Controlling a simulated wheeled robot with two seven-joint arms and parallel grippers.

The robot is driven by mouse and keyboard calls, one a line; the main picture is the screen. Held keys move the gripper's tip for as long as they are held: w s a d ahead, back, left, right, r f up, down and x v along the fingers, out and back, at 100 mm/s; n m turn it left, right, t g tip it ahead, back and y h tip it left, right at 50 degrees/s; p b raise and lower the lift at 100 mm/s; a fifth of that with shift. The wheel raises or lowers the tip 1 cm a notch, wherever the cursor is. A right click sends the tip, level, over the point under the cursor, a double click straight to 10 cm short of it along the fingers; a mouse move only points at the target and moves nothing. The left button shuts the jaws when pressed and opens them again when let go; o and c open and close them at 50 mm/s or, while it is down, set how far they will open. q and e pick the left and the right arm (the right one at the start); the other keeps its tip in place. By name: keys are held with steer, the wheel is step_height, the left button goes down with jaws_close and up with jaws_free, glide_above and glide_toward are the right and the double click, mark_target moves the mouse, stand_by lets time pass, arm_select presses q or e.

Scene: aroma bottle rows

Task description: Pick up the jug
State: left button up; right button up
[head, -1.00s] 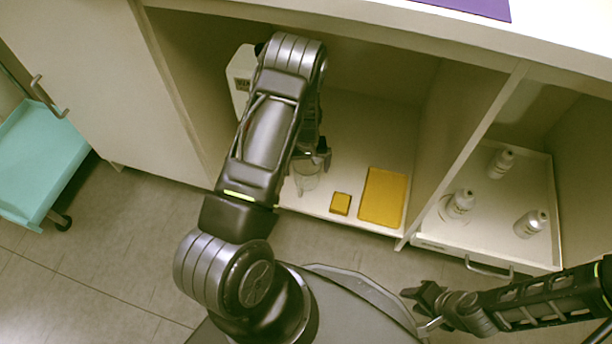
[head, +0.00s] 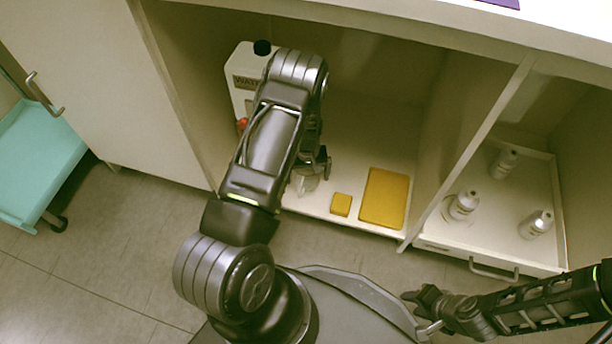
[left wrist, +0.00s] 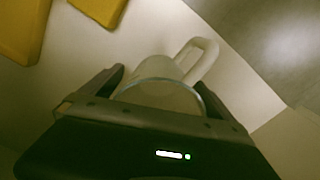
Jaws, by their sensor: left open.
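The jug is a clear, pale vessel with a looped handle; in the left wrist view the jug (left wrist: 165,92) sits between the two open fingers of my left gripper (left wrist: 160,95), its handle pointing up and right. In the head view the jug (head: 305,184) stands on the cabinet shelf, partly hidden by my left arm. My left gripper (head: 312,172) is around the jug, and contact cannot be made out. My right gripper (head: 421,311) is away at the lower right, in front of the cabinet; its fingers are too unclear to judge.
A yellow board (head: 384,198) and a small yellow block (head: 341,204) lie right of the jug. A white water container (head: 243,75) stands behind my left arm. A drawer (head: 480,250) at right holds white bottles (head: 462,205). A teal cart (head: 40,160) stands at left.

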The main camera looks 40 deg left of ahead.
arm_select(q)
steer(key=c, duration=1.5)
